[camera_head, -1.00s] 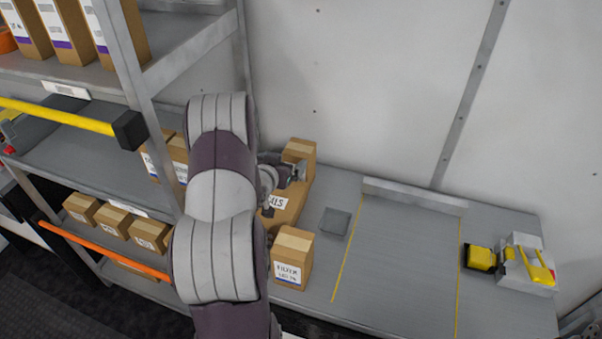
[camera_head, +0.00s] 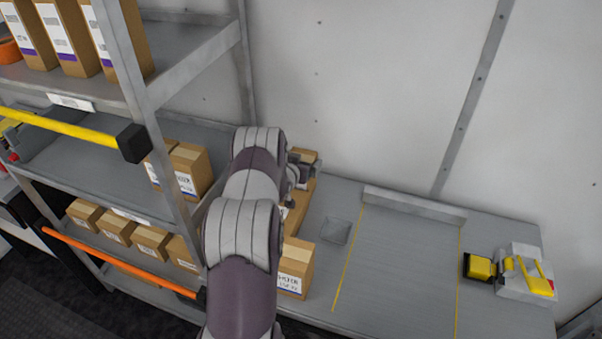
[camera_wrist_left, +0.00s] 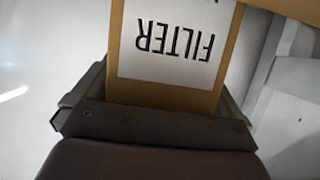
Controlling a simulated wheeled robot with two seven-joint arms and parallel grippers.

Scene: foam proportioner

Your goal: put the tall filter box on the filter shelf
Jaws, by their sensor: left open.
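My left gripper (camera_head: 302,172) is open at the back of the bench, beside a brown box (camera_head: 303,155) whose lower part is hidden. In the left wrist view a brown box with a white FILTER label (camera_wrist_left: 175,45) lies between the open fingers of the left gripper (camera_wrist_left: 160,100); the label reads upside down. I cannot see clear contact. A second box with a FILTER label (camera_head: 295,268) stands on the bench nearer the front, partly behind my arm. The middle shelf (camera_head: 85,155) holds brown boxes with white labels (camera_head: 187,168) at its right end. My right gripper is not in view.
Another brown box (camera_head: 292,208) on the bench is mostly hidden by my arm. Yellow (camera_head: 75,128) and orange (camera_head: 120,262) bars cross the rack front, and an upright (camera_head: 160,130) stands near my arm. The marked bench area (camera_head: 400,250) is clear.

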